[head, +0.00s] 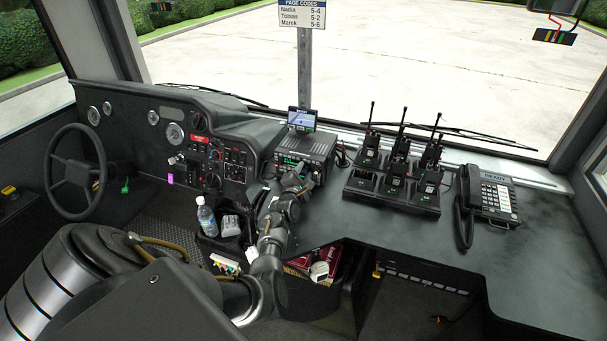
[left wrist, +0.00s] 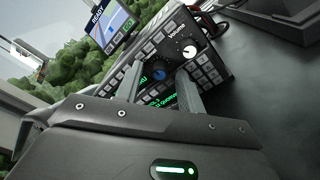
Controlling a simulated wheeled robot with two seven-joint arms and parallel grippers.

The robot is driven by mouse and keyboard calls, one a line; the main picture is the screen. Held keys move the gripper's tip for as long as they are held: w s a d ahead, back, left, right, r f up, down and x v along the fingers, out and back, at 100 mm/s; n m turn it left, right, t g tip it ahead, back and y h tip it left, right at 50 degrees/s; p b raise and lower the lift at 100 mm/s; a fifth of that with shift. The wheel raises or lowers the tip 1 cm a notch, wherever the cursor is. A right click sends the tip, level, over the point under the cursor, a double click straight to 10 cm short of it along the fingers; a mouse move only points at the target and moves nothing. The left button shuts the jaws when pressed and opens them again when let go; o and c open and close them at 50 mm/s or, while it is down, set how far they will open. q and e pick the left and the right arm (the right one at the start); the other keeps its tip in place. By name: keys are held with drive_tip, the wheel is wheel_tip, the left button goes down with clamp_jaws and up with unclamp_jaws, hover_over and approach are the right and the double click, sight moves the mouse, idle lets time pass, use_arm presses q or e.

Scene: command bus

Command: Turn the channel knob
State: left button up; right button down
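The radio (head: 312,145) is a dark box with a green-lit display, on the dash in the head view. In the left wrist view the radio front (left wrist: 215,70) is tilted in the picture and carries a blue knob (left wrist: 158,74) and a white knob marked Volume (left wrist: 189,51). The blue knob's own label is not readable. My left gripper (head: 299,177) is in front of the radio. In the left wrist view its fingers (left wrist: 160,72) are apart, with the blue knob showing between the tips. I cannot tell whether they touch it. My right gripper is not in view.
A small screen (head: 302,119) stands on the radio. To the right are handheld radios in a charger (head: 365,186) and a desk phone (head: 490,195). A water bottle (head: 207,218) stands left of my arm. The counter right of the phone is clear.

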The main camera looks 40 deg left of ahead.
use_arm(q)
drive_tip(key=shift+c, duration=0.5)
clamp_jaws()
drive_tip(key=shift+m, duration=0.4)
drive_tip(key=m, duration=0.2)
drive_tip(key=shift+m+b, duration=0.4)
drive_tip(key=m+b, duration=0.1)
drive_tip(key=m, duration=0.4)
drive_tip(key=shift+m+t, duration=0.3)
drive_tip(key=m, duration=0.4)
drive_tip(key=shift+m+h+b, duration=0.3)
drive_tip(key=shift+m+b, duration=0.1)
drive_tip(key=shift+m, duration=2.1)
